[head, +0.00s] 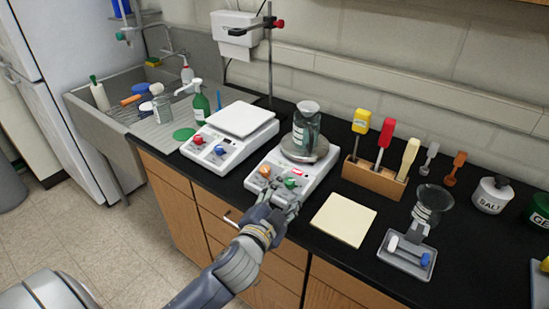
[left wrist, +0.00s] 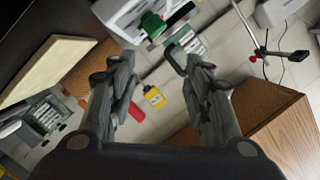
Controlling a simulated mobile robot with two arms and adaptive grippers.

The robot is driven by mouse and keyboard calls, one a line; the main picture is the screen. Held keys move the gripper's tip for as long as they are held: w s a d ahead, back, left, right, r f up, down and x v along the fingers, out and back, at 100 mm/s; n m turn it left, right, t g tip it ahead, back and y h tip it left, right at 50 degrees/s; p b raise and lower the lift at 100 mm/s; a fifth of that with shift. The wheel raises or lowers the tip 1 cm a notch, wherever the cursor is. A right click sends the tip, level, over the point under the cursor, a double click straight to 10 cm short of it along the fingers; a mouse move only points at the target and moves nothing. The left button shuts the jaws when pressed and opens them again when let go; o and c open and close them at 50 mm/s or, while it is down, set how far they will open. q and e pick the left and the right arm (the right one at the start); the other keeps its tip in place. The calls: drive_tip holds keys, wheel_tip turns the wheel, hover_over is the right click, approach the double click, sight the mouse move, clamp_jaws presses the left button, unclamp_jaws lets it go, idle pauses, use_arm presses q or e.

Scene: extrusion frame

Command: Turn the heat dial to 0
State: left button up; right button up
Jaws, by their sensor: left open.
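A white hot plate (head: 272,180) with a round top stands at the counter's front edge. Its front has an orange dial (head: 265,171), a green dial (head: 290,183) and a small red display. A glass flask (head: 305,128) stands on its round top. My left gripper (head: 279,198) is at the front of this hot plate, close to the dials. In the left wrist view my left gripper (left wrist: 150,60) is open and empty, with the green dial (left wrist: 152,25) just beyond its fingertips. I cannot read any dial label or setting. My right gripper is not in view.
A second white device (head: 228,140) with a square top and red and blue dials stands to the left. A cream pad (head: 343,219) lies to the right, before a wooden rack (head: 374,180) with coloured tools. A clamp stand (head: 269,60) rises behind.

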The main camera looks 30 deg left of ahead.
use_arm(q)
drive_tip(key=w+d+r+m+t+h, duration=0.25)
drive_tip(key=d+r+m+h, duration=0.2)
drive_tip(key=r, duration=0.25)
drive_tip(key=w+d+r+m+t+h, duration=0.1)
drive_tip(key=d+r+m+t+h, duration=0.25)
drive_tip(key=r+m, duration=0.35)
drive_tip(key=d+r+m+g+h, duration=0.3)
drive_tip(key=d+m+g+h, duration=0.1)
drive_tip(key=m+h, duration=0.45)
drive_tip(key=m+g+y, duration=1.3)
drive_tip(key=g+y, duration=0.1)
approach(264, 169)
drive_tip(key=shift+h, duration=0.25)
drive_tip(key=p+x, duration=0.3)
drive_tip(key=x, duration=0.4)
drive_tip(key=shift+w+a+f+p, duration=0.15)
drive_tip(key=shift+a+f+p, duration=0.05)
drive_tip(key=shift+p, duration=0.15)
drive_tip(key=shift+w+f, duration=0.25)
drive_tip(key=shift+f, duration=0.35)
